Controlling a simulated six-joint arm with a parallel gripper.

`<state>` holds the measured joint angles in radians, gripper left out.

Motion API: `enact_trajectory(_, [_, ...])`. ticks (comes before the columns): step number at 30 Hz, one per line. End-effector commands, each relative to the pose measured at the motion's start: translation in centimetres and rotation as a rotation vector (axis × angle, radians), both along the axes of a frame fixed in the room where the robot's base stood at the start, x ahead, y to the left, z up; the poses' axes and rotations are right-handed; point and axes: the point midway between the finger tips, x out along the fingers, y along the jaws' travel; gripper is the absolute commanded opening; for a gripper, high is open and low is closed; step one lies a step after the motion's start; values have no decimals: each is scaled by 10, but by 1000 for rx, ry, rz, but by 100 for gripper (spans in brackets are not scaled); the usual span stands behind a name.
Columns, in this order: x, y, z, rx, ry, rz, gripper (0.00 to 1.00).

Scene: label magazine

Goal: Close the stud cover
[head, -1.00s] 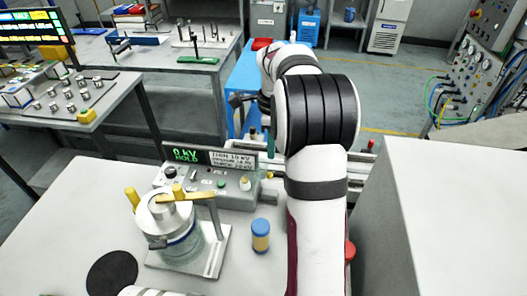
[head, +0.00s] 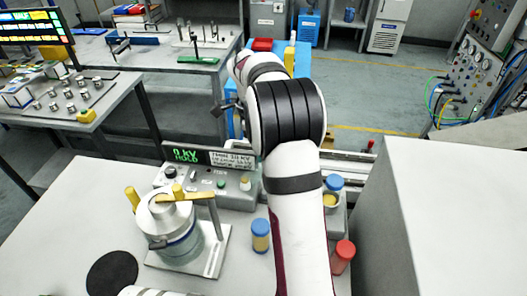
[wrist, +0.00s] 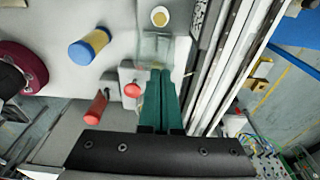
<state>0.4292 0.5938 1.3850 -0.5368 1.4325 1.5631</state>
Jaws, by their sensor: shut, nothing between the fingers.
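My gripper (wrist: 160,76) shows in the wrist view as two green fingers pressed together, with nothing between them. A clear, see-through piece (wrist: 153,47) lies just beyond the fingertips; it may be the stud cover, but I cannot tell its angle or whether the fingers touch it. A pale round knob (wrist: 160,16) with a yellowish centre is beyond it. A red knob (wrist: 132,89) is just left of the fingers. In the head view my arm covers much of this area, and the fingertips are not clearly visible.
A blue-capped jar (head: 260,235) and a red-capped bottle (head: 342,258) stand either side of my arm. A tester with a green display (head: 205,156) and a glass vessel with yellow handles (head: 180,235) are to the left. A large pale cabinet (head: 445,215) bounds the right.

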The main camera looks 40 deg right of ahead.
Motion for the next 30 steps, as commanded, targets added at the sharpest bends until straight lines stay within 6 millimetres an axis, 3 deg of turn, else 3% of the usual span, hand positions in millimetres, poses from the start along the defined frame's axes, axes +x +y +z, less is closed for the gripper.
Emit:
enact_trajectory(19, [11,10,1,-149,148,1,0])
enact_trajectory(30, [29,29,-1,-189,189,1,0])
